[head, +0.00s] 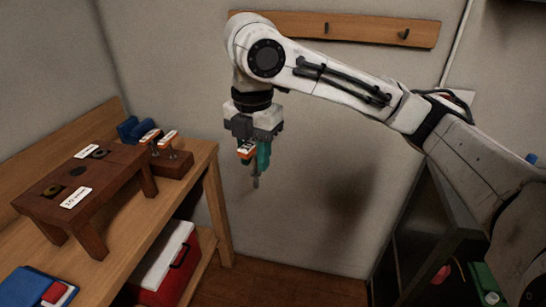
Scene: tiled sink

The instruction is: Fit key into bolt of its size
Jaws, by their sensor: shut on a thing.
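My gripper (254,158) hangs from the arm in the centre of the head view, shut on a key. A dark wooden stand (120,168) is on the bench to the left, well apart from the key.
Two more keys with orange and white handles (168,138) stand in a wooden block (178,166) behind the stand. A blue object (136,130) is at the back. A red and white box (166,266) sits below the bench. Open space lies between bench and gripper.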

